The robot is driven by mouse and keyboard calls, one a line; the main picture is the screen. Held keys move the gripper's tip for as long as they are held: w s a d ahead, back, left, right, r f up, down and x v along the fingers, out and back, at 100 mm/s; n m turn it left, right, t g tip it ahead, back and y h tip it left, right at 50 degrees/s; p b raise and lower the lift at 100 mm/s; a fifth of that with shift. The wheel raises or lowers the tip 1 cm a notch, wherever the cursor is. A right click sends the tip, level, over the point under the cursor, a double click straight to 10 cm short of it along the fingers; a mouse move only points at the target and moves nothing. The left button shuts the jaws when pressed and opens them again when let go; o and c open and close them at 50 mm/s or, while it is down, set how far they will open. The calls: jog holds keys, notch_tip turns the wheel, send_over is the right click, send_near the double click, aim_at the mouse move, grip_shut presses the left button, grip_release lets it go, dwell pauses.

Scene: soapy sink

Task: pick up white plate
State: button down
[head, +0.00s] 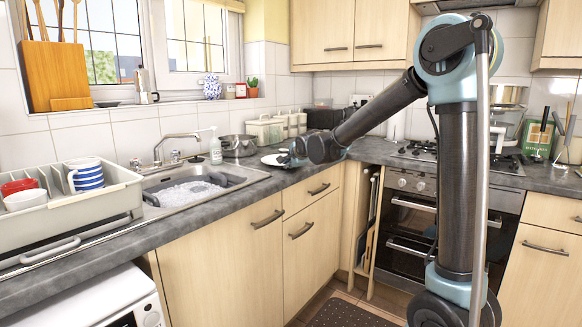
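A white plate (270,161) lies on the dark grey counter, just right of the sink. My arm reaches left across the counter from the right side of the head view. My gripper (286,159) is at the plate's right side and overlaps it in the picture. It is small and dark here, and its fingers are hard to make out. I cannot tell whether it is open or shut, or whether it touches the plate. The plate's right part is hidden behind the gripper.
A sink with suds (190,192) and a tap (175,143) lies to the left. A steel pot (238,146) and cream canisters (265,130) stand behind the plate. A dish rack (70,210) with cups is at far left. The counter in front of the plate is clear.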

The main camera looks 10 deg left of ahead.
jog(key=s+d, duration=0.4)
jog(key=d, duration=0.5)
jog(key=shift+d, duration=0.3)
dwell(0.5)
jog(key=shift+f, duration=0.1)
jog(key=c, duration=1.7)
grip_release()
jog(key=v, duration=1.2)
